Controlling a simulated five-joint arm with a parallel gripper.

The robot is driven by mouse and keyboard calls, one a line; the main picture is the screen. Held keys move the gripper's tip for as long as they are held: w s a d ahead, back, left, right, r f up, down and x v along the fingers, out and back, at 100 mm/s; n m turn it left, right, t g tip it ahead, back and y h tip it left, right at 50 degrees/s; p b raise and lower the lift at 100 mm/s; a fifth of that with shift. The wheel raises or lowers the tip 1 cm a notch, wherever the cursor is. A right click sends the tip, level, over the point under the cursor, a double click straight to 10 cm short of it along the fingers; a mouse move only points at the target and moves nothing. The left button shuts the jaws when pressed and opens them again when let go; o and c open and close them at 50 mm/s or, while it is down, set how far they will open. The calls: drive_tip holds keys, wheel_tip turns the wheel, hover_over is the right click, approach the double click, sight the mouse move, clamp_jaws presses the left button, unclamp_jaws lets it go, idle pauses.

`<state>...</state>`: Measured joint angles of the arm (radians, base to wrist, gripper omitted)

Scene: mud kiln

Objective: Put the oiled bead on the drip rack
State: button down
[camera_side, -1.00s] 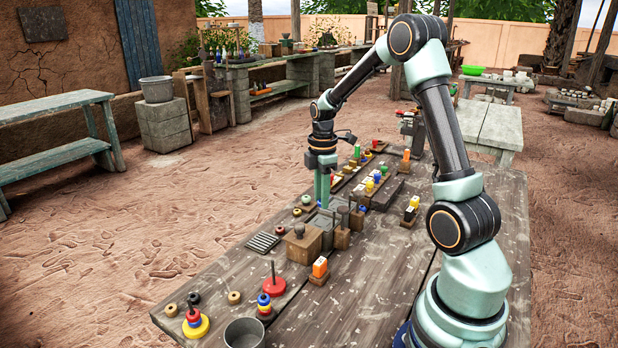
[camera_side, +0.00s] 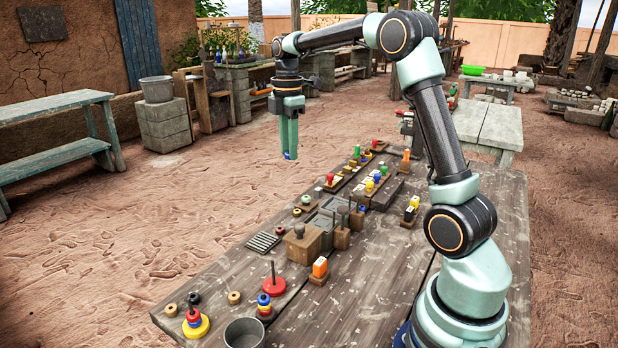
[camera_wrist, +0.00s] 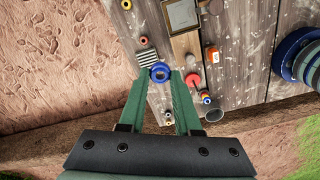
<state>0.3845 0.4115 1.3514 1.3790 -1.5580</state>
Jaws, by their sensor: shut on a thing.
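My gripper (camera_side: 289,153) is raised high, out past the table's far left edge in the side view. Its green fingers point down and are shut on a blue bead (camera_wrist: 160,73), a ring with a hole in the wrist view. Only a small blue bit of the bead (camera_side: 287,157) shows at the fingertips in the side view. The drip rack (camera_side: 263,242), a flat slatted rack, lies on the table near its left edge, well below my gripper. In the wrist view the rack (camera_wrist: 147,55) shows just beyond the bead, partly covered by it. Nothing is visible on the rack.
A wooden box with a knob (camera_side: 302,243) stands right of the rack. Small rings (camera_side: 296,212) lie behind it. A red disc with a post (camera_side: 274,285), stacked colored rings (camera_side: 196,322) and a metal pot (camera_side: 244,333) stand in front. The air around my gripper is clear.

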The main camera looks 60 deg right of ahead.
drive_tip(key=n, duration=0.2)
hover_over(262, 241)
wheel_tip(262, 241, down, 3)
wheel_tip(262, 241, down, 14)
drive_tip(key=shift+w, duration=0.1)
drive_tip(key=shift+f, duration=2.75)
drive_tip(key=shift+f, duration=0.1)
drive_tip(key=c, duration=0.6)
unclamp_jaws()
